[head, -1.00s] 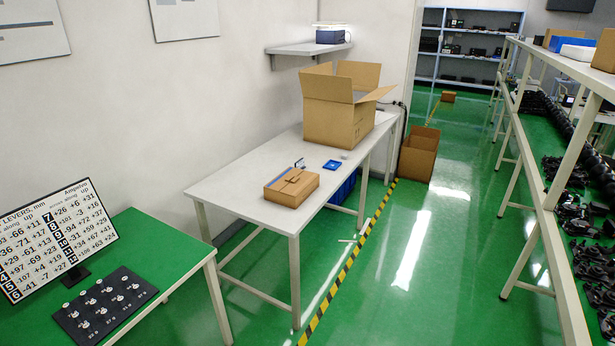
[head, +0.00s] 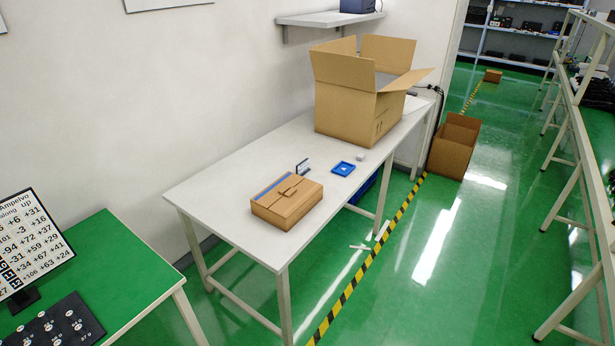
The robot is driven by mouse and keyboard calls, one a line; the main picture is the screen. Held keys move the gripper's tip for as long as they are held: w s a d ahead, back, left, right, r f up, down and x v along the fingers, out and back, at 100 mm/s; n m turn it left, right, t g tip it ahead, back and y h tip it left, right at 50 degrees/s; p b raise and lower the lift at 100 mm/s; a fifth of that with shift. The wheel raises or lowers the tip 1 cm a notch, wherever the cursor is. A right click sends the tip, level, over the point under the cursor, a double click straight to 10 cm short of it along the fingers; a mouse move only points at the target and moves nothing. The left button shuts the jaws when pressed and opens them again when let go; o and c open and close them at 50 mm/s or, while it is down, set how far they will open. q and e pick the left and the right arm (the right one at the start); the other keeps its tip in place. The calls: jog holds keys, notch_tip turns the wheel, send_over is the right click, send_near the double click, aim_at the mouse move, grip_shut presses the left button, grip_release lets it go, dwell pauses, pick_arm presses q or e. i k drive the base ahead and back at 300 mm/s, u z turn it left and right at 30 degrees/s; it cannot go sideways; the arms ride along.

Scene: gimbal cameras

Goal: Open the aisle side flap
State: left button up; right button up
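A large open cardboard box (head: 345,108) stands at the far end of the white table (head: 225,200). Its top flaps are raised or splayed outward. One flap (head: 408,79) sticks out to the right, toward the floor aisle. A smaller flat cardboard box (head: 287,207) lies shut on the near part of the table, with a blue strip along its top and a tab across the middle. Neither of my grippers is in the head view.
An open carton (head: 454,147) stands on the floor past the yellow-black tape (head: 372,260). A green table (head: 110,265) with a monitor (head: 28,245) is at left. The aisle floor is mostly clear.

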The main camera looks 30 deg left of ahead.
aim_at(295, 197)
jog(key=u, duration=0.3)
jog(key=i, duration=0.8)
jog(key=u, duration=1.3)
jog(key=i, duration=0.65)
jog(key=u, duration=0.65)
